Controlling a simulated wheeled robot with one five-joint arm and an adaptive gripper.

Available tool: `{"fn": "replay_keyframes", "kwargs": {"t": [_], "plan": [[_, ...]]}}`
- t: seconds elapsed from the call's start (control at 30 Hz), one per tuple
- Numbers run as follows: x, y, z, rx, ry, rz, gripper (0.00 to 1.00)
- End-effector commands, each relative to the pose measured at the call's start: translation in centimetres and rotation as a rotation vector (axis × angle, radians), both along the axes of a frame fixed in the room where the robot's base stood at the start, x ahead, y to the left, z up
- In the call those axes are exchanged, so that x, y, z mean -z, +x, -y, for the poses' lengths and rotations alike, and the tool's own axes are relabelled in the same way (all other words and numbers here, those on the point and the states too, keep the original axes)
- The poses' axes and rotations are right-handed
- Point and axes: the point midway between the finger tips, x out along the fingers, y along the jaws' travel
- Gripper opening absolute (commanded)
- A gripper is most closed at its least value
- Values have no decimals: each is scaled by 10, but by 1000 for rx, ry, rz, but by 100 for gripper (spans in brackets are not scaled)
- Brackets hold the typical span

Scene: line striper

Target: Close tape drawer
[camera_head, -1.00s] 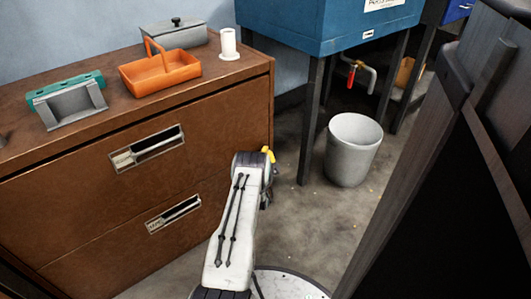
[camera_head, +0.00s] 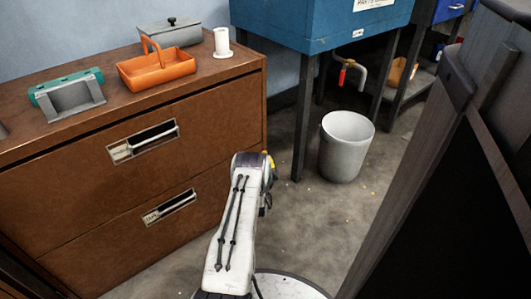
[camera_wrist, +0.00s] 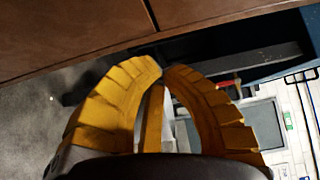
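The brown cabinet has an upper drawer (camera_head: 215,115) and a lower drawer (camera_head: 95,243), each with a recessed metal label handle. Both fronts look about flush with the cabinet; a small gap cannot be ruled out. Which one is the tape drawer cannot be read from the labels. My gripper (camera_head: 268,172) is to the right of the cabinet's front, mostly hidden behind my wrist. In the wrist view, its yellow fingers (camera_wrist: 163,74) curve together at the tips with nothing held between them. Brown cabinet wood (camera_wrist: 100,30) crosses the top of that view, apart from the fingers.
On the cabinet top are an orange basket (camera_head: 155,72), a grey lidded box (camera_head: 172,34), a white spool (camera_head: 222,45) and a teal-and-grey dispenser (camera_head: 70,95). A blue bench (camera_head: 330,28) and a white bin (camera_head: 346,147) stand right. A dark panel (camera_head: 440,190) fills the right side.

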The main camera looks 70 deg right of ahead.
Motion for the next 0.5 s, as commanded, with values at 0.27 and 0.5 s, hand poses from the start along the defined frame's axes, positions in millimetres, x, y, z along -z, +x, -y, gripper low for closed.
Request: {"fn": "replay_keyframes", "kwargs": {"t": [0.27, 0.5], "plan": [[-1, -7, -41, 0, 6, -1, 0], [0, -12, -64, 0, 4, -1, 0]]}}
